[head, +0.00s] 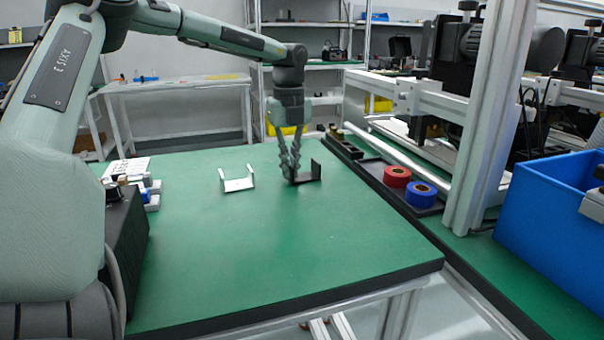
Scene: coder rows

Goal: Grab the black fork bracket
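The black fork bracket (309,177) rests on the green table, with its right upright standing clear. My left gripper (292,176) points down at the bracket's left side. Its fingers draw close together towards the tips and cover the bracket's left upright. I cannot tell whether they are clamped on that upright or only around it. A light silver fork bracket (238,185) of similar shape stands on the table to the left of the gripper, apart from it. My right gripper is not in view.
A black tray along the table's right edge holds a red roll (397,176) and a blue roll (420,194). A blue bin (550,215) stands at the far right. Small boxes (130,170) sit at the left edge. The table's front middle is clear.

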